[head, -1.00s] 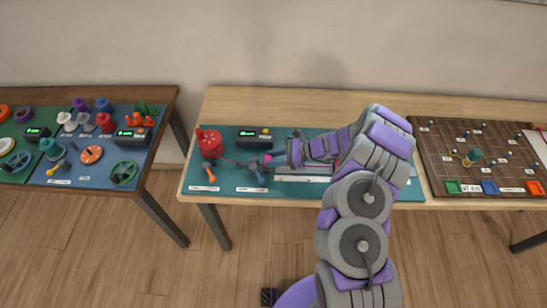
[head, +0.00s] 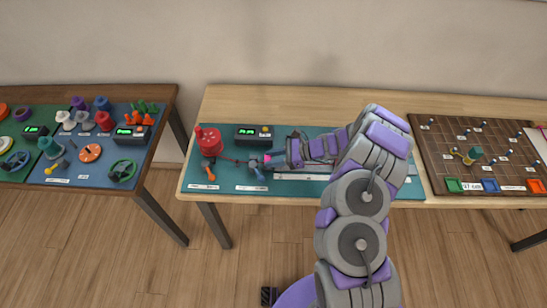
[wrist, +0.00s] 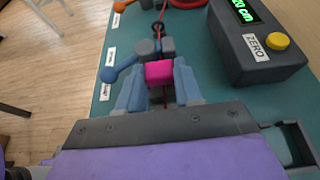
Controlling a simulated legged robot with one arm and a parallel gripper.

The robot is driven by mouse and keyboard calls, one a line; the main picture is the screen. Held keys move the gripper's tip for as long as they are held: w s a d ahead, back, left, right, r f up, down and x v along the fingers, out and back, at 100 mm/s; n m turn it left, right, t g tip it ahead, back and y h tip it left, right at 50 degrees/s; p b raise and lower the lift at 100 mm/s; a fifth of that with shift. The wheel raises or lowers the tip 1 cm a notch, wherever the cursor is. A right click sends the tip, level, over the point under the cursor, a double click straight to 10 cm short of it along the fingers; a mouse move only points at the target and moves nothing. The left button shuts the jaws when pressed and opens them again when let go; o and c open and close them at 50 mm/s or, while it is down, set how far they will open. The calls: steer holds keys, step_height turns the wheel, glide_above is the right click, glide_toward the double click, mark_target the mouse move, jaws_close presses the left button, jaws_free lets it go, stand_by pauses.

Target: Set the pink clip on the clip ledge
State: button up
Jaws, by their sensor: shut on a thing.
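The pink clip (wrist: 159,72) is between the two blue fingers of my gripper (wrist: 160,85), which is shut on it. A thin dark red cord runs from the clip past a grey clamp (wrist: 152,48) with a blue lever (wrist: 120,68), just beyond the fingers. In the head view my gripper (head: 273,161) is low over the teal mat, right beside the clamp (head: 255,164); a bit of pink shows there. I cannot make out the clip ledge for certain; my arm covers part of the mat.
A red spool (head: 209,142) stands left of the clamp, with an orange-handled part (head: 209,173) in front. A black display box (wrist: 255,40) with a yellow button stands close right of my gripper. A white marked strip (head: 305,178) lies along the mat.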

steer(key=shift+f, duration=0.35)
steer(key=o, duration=1.1)
steer(key=shift+r+p, duration=1.95)
steer(key=shift+r, duration=2)
